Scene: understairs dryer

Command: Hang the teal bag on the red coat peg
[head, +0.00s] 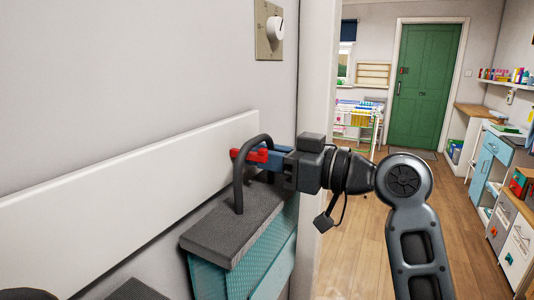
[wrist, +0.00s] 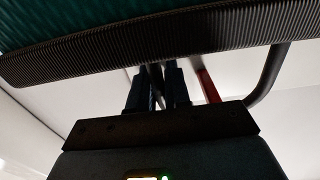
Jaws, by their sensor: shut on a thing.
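My gripper (head: 266,157) has blue fingers and is shut on the handle. The red coat peg (head: 250,156) shows at the handle's upper part, just left of the fingers; I cannot tell whether the loop is around it or only beside it. In the wrist view the bag's ribbed edge (wrist: 150,45) crosses above my fingers (wrist: 157,90), and the red peg (wrist: 208,85) is right of them.
The white board (head: 130,195) runs along the wall at left. Dark ribbed items (head: 140,290) show at the bottom left edge. A wall dial (head: 275,28) is above. A door frame (head: 312,110) stands close to the right; beyond it are open floor and a green door (head: 428,85).

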